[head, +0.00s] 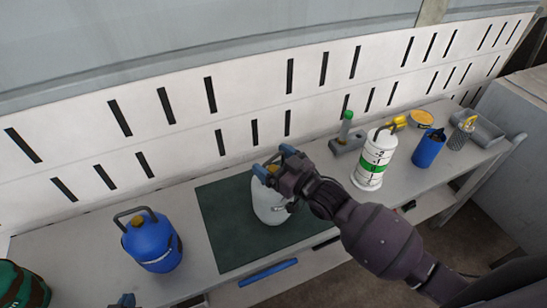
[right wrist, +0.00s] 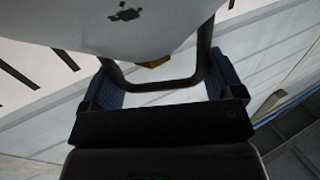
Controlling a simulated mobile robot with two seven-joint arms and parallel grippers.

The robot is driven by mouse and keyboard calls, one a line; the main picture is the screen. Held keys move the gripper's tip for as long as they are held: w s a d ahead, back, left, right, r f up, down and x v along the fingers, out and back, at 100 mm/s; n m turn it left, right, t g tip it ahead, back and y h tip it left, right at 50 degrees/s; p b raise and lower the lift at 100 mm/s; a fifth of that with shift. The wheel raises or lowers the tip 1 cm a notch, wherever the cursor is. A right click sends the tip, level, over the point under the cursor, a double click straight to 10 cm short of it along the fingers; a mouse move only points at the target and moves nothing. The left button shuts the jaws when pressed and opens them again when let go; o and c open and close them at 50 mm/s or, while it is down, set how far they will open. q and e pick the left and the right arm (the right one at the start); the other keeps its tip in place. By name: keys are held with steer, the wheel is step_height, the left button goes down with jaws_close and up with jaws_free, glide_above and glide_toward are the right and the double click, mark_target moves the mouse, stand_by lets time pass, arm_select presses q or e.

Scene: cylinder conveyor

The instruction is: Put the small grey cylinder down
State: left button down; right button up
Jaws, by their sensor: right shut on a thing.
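The small grey cylinder (head: 270,207) is a pale grey canister with a yellow cap and a dark handle. It is upright over the dark green mat (head: 222,235) on the bench; I cannot tell whether its base touches the mat. My right gripper (head: 277,167) is above it, shut on its handle. In the right wrist view, the grey cylinder (right wrist: 140,25) fills the top, with its dark handle between the blue fingertips (right wrist: 168,85). Only a bit of my left gripper (head: 124,301) shows at the bottom edge of the head view, so its opening is hidden.
A blue canister (head: 153,245) stands left of the mat. A slotted white wall (head: 180,130) runs behind.

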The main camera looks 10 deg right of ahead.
steer(key=shift+r, duration=0.1)
steer(key=o, duration=1.8)
steer(key=shift+f, duration=0.2)
steer(key=shift+r, duration=0.1)
steer(key=v, duration=1.2)
steer(key=s+d+f+m+g+h, duration=0.1)
steer(key=s+d+f+m+h, duration=0.1)
steer(key=s+d+f+h, duration=0.1)
steer(key=s+d+f+m+g+h, duration=0.1)
steer(key=s+d+f+m+h, duration=0.1)
steer(key=f, duration=0.5)
steer(key=s+d+f+m+g+h, duration=0.1)
steer(key=s+d+f+h, duration=0.4)
steer(key=s+f, duration=0.1)
steer(key=shift+s+m+b, duration=0.35)
steer(key=shift+m, duration=0.05)
